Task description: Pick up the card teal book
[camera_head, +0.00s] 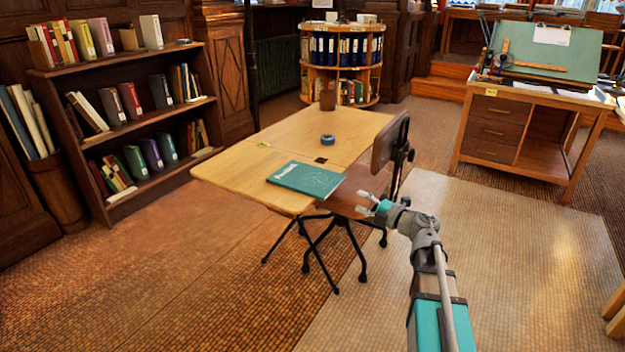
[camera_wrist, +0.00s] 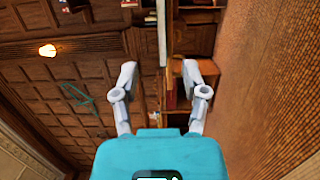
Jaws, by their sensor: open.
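The teal book (camera_head: 306,179) lies flat near the front edge of the wooden folding table (camera_head: 237,176), its cover facing up. My gripper (camera_head: 364,203) is in the air to the right of the book and apart from it, beside the table's near right side. In the wrist view my gripper (camera_wrist: 160,80) has its two fingers spread, with nothing between them. The book cannot be made out clearly in the wrist view.
A blue tape roll (camera_head: 328,140) and a brown cup (camera_head: 327,100) stand on the table. A chair with a brown backrest (camera_head: 388,142) is at the table's right side, close to my gripper. A bookshelf (camera_head: 127,118) stands at left, a drafting desk (camera_head: 535,130) at right. Open floor lies in front.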

